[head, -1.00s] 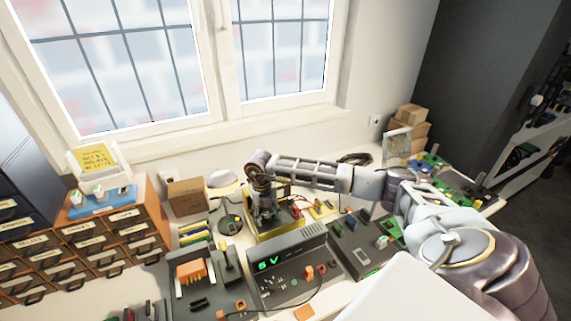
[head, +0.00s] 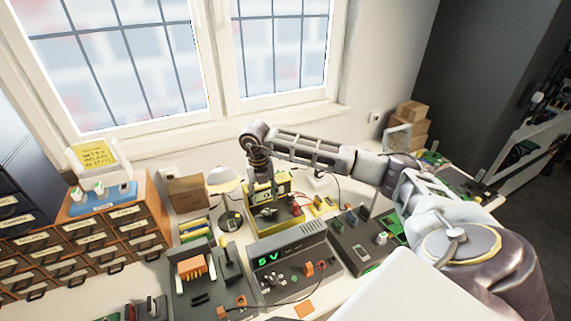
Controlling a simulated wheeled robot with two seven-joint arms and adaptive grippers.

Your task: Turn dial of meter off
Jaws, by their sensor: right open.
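The yellow meter (head: 283,222) stands on the bench behind the power supply, with a small screen on its upper part. Its dark dial (head: 267,211) shows low on its face; I cannot read which way it points. My right gripper (head: 264,182) is open and points down from the arm, in front of the meter's upper left part and above the dial. Its fingers are dark and small, and I cannot tell whether they touch the meter. They hold nothing that I can see. My left gripper is out of view.
The power supply (head: 291,258) with green digits stands in front of the meter. A lamp (head: 224,185) and a cardboard box (head: 187,194) are to its left. Cables and a device with knobs (head: 360,252) lie to the right. The bench is crowded.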

